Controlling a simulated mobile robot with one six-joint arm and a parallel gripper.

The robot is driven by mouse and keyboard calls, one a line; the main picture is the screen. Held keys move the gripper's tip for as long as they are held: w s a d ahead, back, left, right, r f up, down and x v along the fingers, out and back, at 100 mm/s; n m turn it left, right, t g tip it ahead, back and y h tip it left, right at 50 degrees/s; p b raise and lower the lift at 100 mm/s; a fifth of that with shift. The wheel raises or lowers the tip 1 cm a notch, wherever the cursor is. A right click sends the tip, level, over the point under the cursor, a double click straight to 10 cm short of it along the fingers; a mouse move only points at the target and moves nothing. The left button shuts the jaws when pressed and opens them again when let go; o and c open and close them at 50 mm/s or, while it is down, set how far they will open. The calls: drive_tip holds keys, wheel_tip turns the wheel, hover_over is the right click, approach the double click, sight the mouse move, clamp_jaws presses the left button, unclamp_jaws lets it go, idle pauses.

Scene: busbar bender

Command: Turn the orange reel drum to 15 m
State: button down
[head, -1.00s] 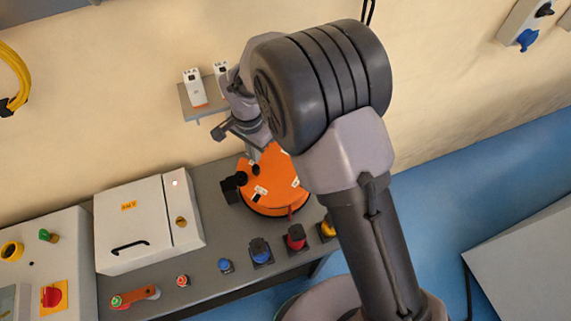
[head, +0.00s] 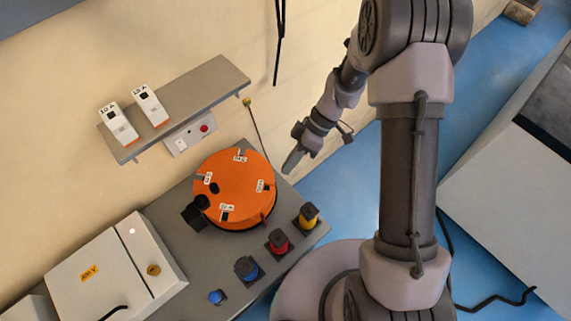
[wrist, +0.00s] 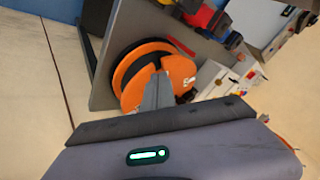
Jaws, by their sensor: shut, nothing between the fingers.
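The orange reel drum (head: 235,189) lies on the grey bench, its round top facing up with several white length labels and dark notches around the rim. A dark hole shows in its top, left of the middle. A black block (head: 195,212) sits at its left edge. The label numbers are too small to read surely. My gripper (head: 291,160) is to the right of the drum, apart from it, shut and empty. In the wrist view the drum (wrist: 130,75) appears beyond the shut fingers (wrist: 157,92), which hide part of it.
A wall shelf (head: 195,95) with two white 10 A devices is behind the drum. Blue, red (head: 278,241) and yellow (head: 308,215) connectors stand along the bench's front edge. A white box (head: 115,270) is at left. A thin rod (head: 258,128) rises behind the drum.

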drive_tip(key=x, duration=0.7)
drive_tip(key=shift+b, duration=0.3)
drive_tip(key=shift+f, duration=0.1)
